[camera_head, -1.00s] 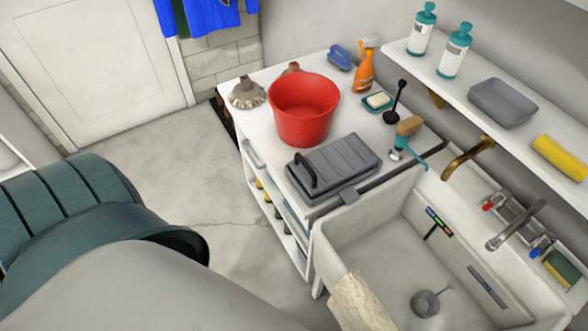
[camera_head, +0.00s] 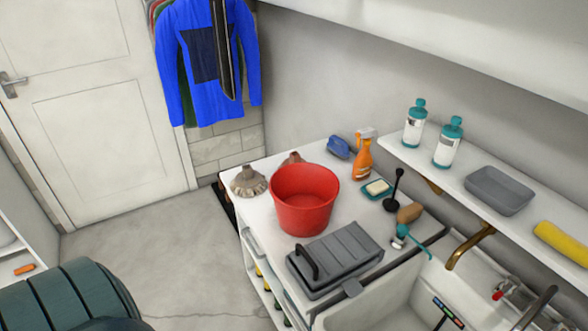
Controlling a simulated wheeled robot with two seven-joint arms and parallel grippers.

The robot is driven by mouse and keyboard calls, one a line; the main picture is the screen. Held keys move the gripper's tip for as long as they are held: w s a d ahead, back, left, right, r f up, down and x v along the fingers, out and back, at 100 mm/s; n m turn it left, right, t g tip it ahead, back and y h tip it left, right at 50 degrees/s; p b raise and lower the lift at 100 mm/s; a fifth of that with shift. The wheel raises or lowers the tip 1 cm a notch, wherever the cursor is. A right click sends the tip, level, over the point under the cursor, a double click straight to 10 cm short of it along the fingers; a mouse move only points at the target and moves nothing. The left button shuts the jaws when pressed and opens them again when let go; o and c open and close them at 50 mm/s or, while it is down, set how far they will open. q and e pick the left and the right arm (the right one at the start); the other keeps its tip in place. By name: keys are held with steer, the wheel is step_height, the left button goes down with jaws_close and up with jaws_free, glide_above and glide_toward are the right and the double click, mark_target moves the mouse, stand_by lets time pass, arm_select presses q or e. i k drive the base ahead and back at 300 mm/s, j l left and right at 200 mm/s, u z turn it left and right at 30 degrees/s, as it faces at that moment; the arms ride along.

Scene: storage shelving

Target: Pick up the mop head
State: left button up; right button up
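A grey-brown, frilled, cone-shaped piece that looks like the mop head (camera_head: 248,181) sits on the left end of the white counter (camera_head: 262,172), left of the red bucket (camera_head: 304,200). A small brown piece (camera_head: 293,158) shows behind the bucket, mostly hidden, so I cannot tell what it is. Neither of my grippers is in view.
A grey toolbox (camera_head: 335,260), an orange spray bottle (camera_head: 363,158), a blue brush (camera_head: 339,147) and a soap dish (camera_head: 377,189) share the counter. A sink (camera_head: 375,308) adjoins it. Open floor (camera_head: 150,240) lies left. A dark green ribbed container (camera_head: 70,295) stands lower left.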

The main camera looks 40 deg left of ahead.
mark_target(295, 163)
steer(key=j, duration=0.6)
steer(key=i+j+u, duration=0.15)
steer(key=j, duration=1)
steer(key=i+j+u, duration=0.1)
steer(key=j, duration=0.5)
steer(key=i+j, duration=0.1)
steer(key=j, duration=0.5)
steer(key=j+u, duration=0.15)
steer(key=j, duration=0.4)
steer(key=i, duration=0.1)
